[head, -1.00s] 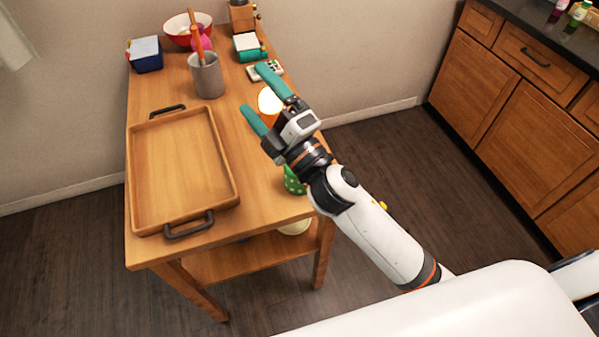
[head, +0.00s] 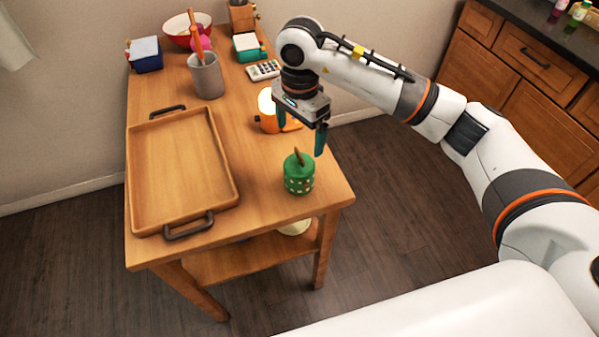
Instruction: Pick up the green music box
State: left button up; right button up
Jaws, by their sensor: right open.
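The green music box (head: 299,179) stands upright near the front right corner of the wooden table. It is round, with pale spots low on its side and a brown piece on top. My right gripper (head: 300,140) is open and empty, with its teal fingers pointing down. In the picture it is just above and behind the music box, and I see no contact. My left gripper is not in view.
A wooden tray (head: 136,190) with dark handles lies left of the music box. An orange lamp-like object (head: 267,108) is close behind my right gripper. The table's front right is otherwise clear.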

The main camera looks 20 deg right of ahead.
aim_at(300, 154)
notch_tip(300, 154, down, 6)
jog(key=shift+f+p, duration=0.1)
jog(key=shift+p, duration=0.95)
jog(key=shift+s+f+p, duration=0.1)
jog(key=shift+f+p, duration=0.35)
jog(key=shift+f, duration=0.1)
notch_tip(300, 154, down, 4)
jog(key=shift+r+p, duration=0.15)
jog(key=shift+p, duration=0.7)
jog(key=shift+f, duration=0.4)
jog(key=shift+c, duration=0.4)
jog(key=c, duration=1.1)
